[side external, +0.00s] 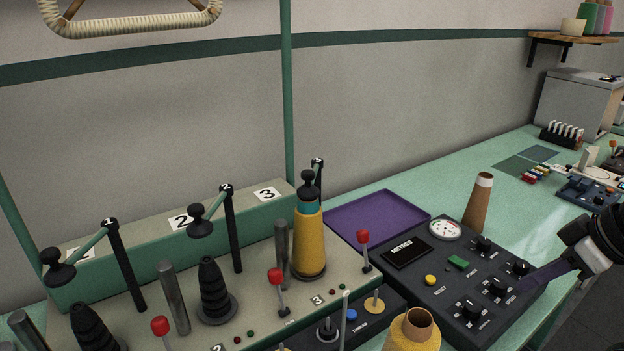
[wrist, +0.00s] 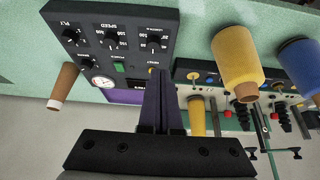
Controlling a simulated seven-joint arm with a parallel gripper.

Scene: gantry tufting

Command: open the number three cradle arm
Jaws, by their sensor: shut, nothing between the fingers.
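The number three cradle arm (side external: 318,168) is at the back of the creel beside its label "3" (side external: 267,194). It is seen nearly end-on, and its black knob (side external: 307,184) sits over the top of the yellow cone (side external: 309,243), apparently touching it. That yellow cone also shows in the wrist view (wrist: 197,116); the arm there is too small to make out clearly. My gripper (side external: 527,284) is at the right, over the dark control box, well apart from the arm. In the wrist view my gripper's fingers (wrist: 158,72) are together and empty.
Cradle arms two (side external: 213,203) and one (side external: 88,243) hang left, above bare black cone holders. Red-knobbed levers (side external: 363,237) stand along the creel front. The control box (side external: 440,262), brown cone (side external: 479,203) and loose yellow cone (side external: 396,336) lie between. A purple tray (side external: 375,214) is behind.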

